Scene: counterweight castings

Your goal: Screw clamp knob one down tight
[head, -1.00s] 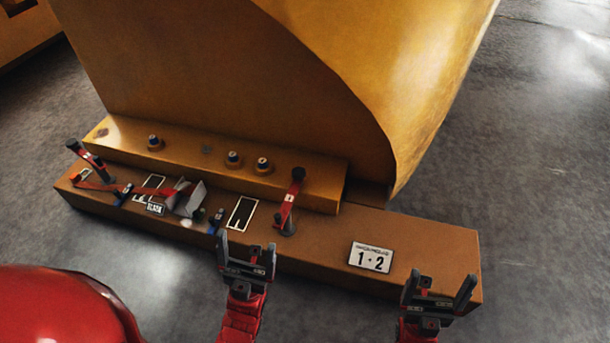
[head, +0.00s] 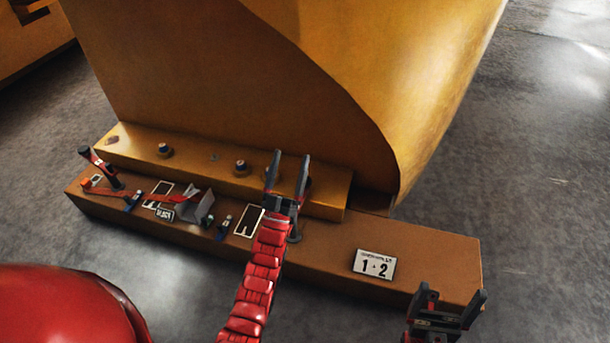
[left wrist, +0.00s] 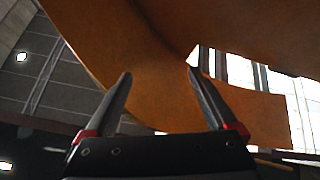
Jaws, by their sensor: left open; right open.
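Two small dark knobs (head: 222,225) and (head: 132,200) with blue parts stand on the lower brown beam in the head view; I cannot tell which one is clamp knob one. Round bolt-like heads (head: 241,167) sit on the upper ledge. My left gripper (head: 290,157) is open over the ledge's right part, covering most of a red-and-black upright handle whose dark foot (head: 294,236) shows. In the left wrist view its open, empty jaws (left wrist: 159,73) face the orange casting. My right gripper (head: 452,292) is open and empty by the beam's right end.
The large yellow casting (head: 230,90) rises behind the beam (head: 330,240). A red strap, a grey bracket (head: 200,207) and a tilted red-and-black handle (head: 100,167) are at the left. A "1 · 2" plate (head: 374,265) lies on the right part. Grey floor is clear at right.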

